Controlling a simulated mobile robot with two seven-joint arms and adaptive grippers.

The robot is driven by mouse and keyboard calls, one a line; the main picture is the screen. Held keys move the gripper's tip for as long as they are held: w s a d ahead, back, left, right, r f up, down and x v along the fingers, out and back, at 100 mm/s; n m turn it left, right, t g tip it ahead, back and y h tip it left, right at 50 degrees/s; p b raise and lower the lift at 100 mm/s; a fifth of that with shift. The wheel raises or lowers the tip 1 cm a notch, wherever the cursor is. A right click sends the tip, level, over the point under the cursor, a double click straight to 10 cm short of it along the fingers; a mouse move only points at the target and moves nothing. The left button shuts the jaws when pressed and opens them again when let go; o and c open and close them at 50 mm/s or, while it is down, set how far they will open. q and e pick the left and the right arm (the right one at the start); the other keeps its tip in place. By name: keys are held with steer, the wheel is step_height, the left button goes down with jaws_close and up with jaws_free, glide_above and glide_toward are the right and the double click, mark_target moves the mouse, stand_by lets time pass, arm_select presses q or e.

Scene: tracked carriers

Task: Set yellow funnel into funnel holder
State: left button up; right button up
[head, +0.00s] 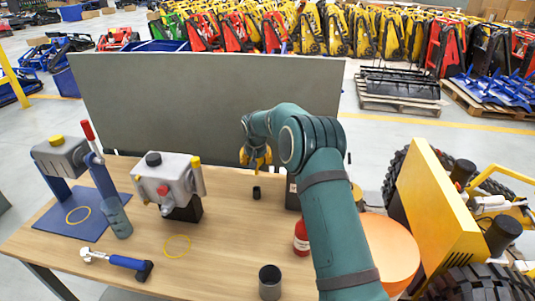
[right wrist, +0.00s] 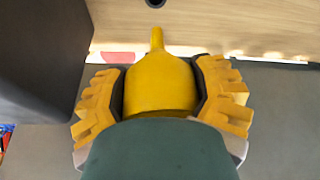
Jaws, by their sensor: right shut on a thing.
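The yellow funnel (right wrist: 160,85) is between the yellow fingers of my right gripper (right wrist: 160,98) in the right wrist view, its narrow spout pointing to the top of the picture. In the head view my right gripper (head: 256,158) is shut on it above the back part of the table; the funnel blends with the yellow fingers there. A small black upright cup (head: 256,192), possibly the funnel holder, stands on the table below the gripper. A dark round opening (right wrist: 155,3) shows just beyond the spout tip in the wrist view, apart from it. My left gripper is not in view.
A wooden table (head: 225,225) has a grey panel (head: 210,105) behind it. A dark box (head: 293,193) and red container (head: 301,238) stand near my right arm. A grey machine (head: 168,180), dark cylinder (head: 270,283) and hammer-like tool (head: 118,261) are also on the table.

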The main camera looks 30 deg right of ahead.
mark_target(256, 171)
steer(key=shift+a+f, duration=0.1)
steer(key=shift+f, duration=0.1)
stand_by(0.4)
steer(key=shift+f+b, duration=1.8)
steer(key=shift+f, duration=1)
steer(key=shift+f+b, duration=1.1)
steer(key=shift+f, duration=0.75)
steer(key=o, duration=1.4)
steer(key=shift+c, duration=0.2)
steer(key=shift+r, duration=0.1)
steer(key=v, duration=1.2)
